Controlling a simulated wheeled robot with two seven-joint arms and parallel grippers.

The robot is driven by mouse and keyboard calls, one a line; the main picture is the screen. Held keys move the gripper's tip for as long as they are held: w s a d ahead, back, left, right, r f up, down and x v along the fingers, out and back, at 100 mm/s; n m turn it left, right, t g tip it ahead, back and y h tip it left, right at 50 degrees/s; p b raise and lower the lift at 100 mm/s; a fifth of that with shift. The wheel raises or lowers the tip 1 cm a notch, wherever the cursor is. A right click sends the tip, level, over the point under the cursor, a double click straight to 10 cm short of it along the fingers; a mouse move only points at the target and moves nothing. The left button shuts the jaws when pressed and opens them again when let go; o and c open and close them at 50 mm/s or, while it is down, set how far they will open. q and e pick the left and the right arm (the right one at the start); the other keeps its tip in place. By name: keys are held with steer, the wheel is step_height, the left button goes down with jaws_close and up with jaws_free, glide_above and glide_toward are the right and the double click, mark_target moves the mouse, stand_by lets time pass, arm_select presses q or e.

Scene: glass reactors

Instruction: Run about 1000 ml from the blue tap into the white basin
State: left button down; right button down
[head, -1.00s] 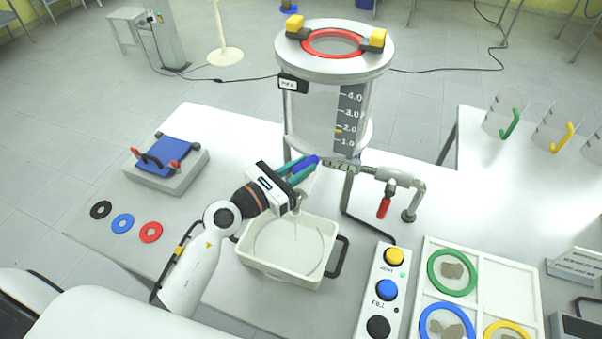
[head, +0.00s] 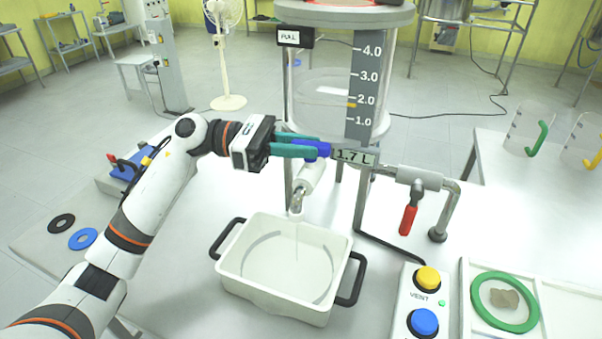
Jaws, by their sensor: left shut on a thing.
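My left gripper (head: 312,147), with teal fingers, is shut on the blue tap handle (head: 319,150) below the glass reactor (head: 330,90). The tap's spout (head: 297,202) points down over the white basin (head: 233,262). A thin pale stream runs from the spout into the basin, where liquid shows faintly on the floor. The reactor's scale (head: 366,88) has marks from 1.0 to 4.0, with a small yellow marker near 2.0. My right gripper is not in view.
A red-handled valve (head: 409,219) sits on the pipe to the right. A button box (head: 420,305) with a yellow VENT button and a blue button stands right of the basin. A tray (head: 467,300) with a green ring lies at the right. Blue and black rings lie at the left.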

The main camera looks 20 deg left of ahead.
arm_select(q)
steer(key=shift+w+f+m+g+b, duration=0.1)
steer(key=shift+w+m+g+b, duration=0.05)
steer(key=shift+m+g+b, duration=1.35)
steer(key=shift+n+g, duration=0.3)
steer(key=shift+g, duration=0.1)
steer(key=c, duration=1.3)
jaws_free()
steer(key=shift+a, duration=0.1)
steer(key=shift+a, duration=0.35)
steer(key=a, duration=0.3)
steer(key=a+b, duration=0.1)
steer(key=a, duration=0.3)
steer(key=a+b, duration=0.1)
steer(key=a, duration=0.3)
steer(key=shift+w, duration=0.3)
